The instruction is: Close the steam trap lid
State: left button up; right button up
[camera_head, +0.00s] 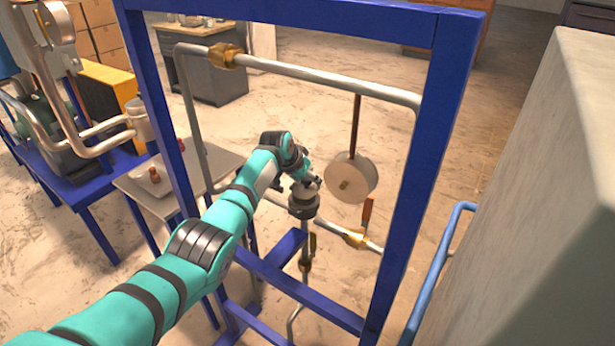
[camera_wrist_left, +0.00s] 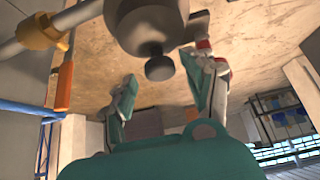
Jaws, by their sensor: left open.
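The steam trap (camera_head: 303,208) is a dark grey round body on the pipework inside the blue frame. It shows in the left wrist view as a grey rounded body (camera_wrist_left: 143,22) at the top, with a dark knob (camera_wrist_left: 159,68) sticking out. My left gripper (camera_head: 306,183) is right above the trap in the head view, partly hiding its top. In the left wrist view its fingers are spread on both sides of the knob, without visible contact. I cannot tell how far the lid is open. My right gripper is not in view.
A pale disc (camera_head: 350,178) hangs on a brown rod to the right of the trap. A brass fitting (camera_head: 355,238) and an orange handle (camera_head: 367,209) sit nearby. A large pale block (camera_head: 560,200) stands at the right.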

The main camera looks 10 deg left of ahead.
pick_arm(q)
jog(key=shift+s+a+r, duration=0.1)
jog(key=shift+s+a, duration=0.1)
jog(key=v, duration=1.1)
jog(key=shift+r, duration=0.3)
jog(key=shift+d, duration=0.15)
jog(key=s+a+f+n+g+y, duration=0.1)
jog(key=s+f, duration=0.2)
jog(key=f, duration=0.9)
jog(key=s+a+f+n+g, duration=0.1)
jog(key=s+f, duration=0.2)
jog(key=f, duration=0.9)
jog(key=s+a+f+g+y+b, duration=0.1)
jog(key=s+f, duration=0.6)
jog(key=f, duration=0.3)
jog(key=s+f, duration=0.8)
jog(key=f, duration=0.2)
jog(key=s+f+g, duration=0.1)
jog(key=s+f, duration=0.6)
jog(key=s, duration=0.3)
jog(key=s+f+g, duration=0.1)
jog(key=s+f, duration=0.6)
jog(key=s, duration=0.4)
jog(key=s+f, duration=0.2)
jog(key=s, duration=0.9)
jog(key=s+f+b, duration=0.1)
jog(key=s+f, duration=0.2)
jog(key=s, duration=0.8)
jog(key=shift+f+g, duration=0.2)
jog(key=shift+g, duration=0.2)
